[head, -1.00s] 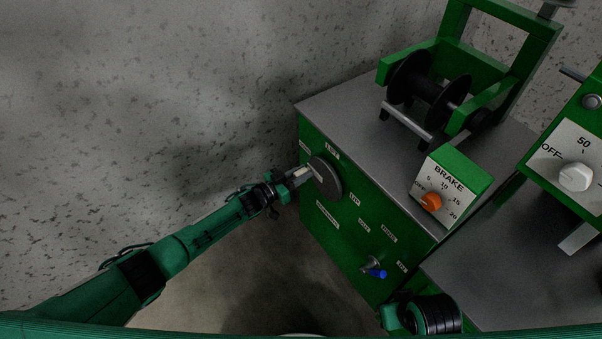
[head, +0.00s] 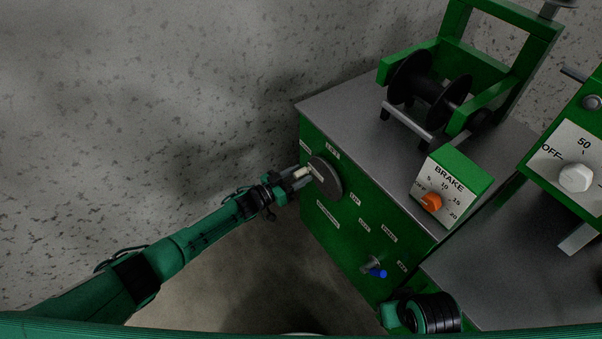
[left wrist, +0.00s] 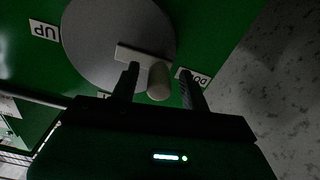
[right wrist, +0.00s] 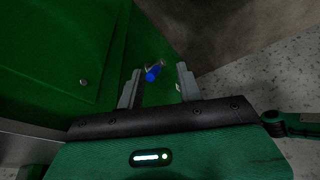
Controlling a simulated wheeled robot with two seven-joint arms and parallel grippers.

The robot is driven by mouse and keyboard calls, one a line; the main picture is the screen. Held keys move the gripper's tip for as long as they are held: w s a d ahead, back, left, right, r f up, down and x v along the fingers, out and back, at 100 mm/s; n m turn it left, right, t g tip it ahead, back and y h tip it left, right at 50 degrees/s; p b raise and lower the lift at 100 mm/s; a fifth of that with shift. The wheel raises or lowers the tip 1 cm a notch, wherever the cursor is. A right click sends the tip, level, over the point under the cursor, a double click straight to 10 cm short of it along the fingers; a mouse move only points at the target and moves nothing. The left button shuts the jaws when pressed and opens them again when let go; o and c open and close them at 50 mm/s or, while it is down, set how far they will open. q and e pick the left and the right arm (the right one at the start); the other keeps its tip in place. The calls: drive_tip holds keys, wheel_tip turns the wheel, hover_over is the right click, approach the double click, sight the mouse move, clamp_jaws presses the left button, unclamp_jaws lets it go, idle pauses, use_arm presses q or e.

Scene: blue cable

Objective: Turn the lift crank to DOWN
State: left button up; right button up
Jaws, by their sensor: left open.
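The lift crank is a grey disc (head: 328,182) on the left side of the green cabinet front. It also shows in the left wrist view (left wrist: 100,40), with a light bar and a pale handle knob (left wrist: 158,82). The bar points toward the partly hidden label starting "DO" (left wrist: 183,73); the "UP" label (left wrist: 45,30) is on the opposite side. My left gripper (head: 295,178) is open, its fingers on either side of the knob with a visible gap on the right. My right gripper (right wrist: 159,88) is open and empty, low at the cabinet's front right.
A blue-handled crank (right wrist: 153,72) lies beyond my right fingers, also in the head view (head: 377,273). A brake box with an orange knob (head: 431,202) and a black cable reel (head: 428,95) stand on the cabinet top. The concrete floor at left is free.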

use_arm(q)
drive_tip(key=p+v, duration=0.1)
drive_tip(key=v, duration=1.1)
drive_tip(key=shift+s+a, duration=0.2)
drive_tip(key=shift+a, duration=0.05)
use_arm(e)
drive_tip(key=x, duration=0.3)
drive_tip(key=shift+s+f, duration=0.3)
use_arm(q)
drive_tip(key=shift+d, duration=0.1)
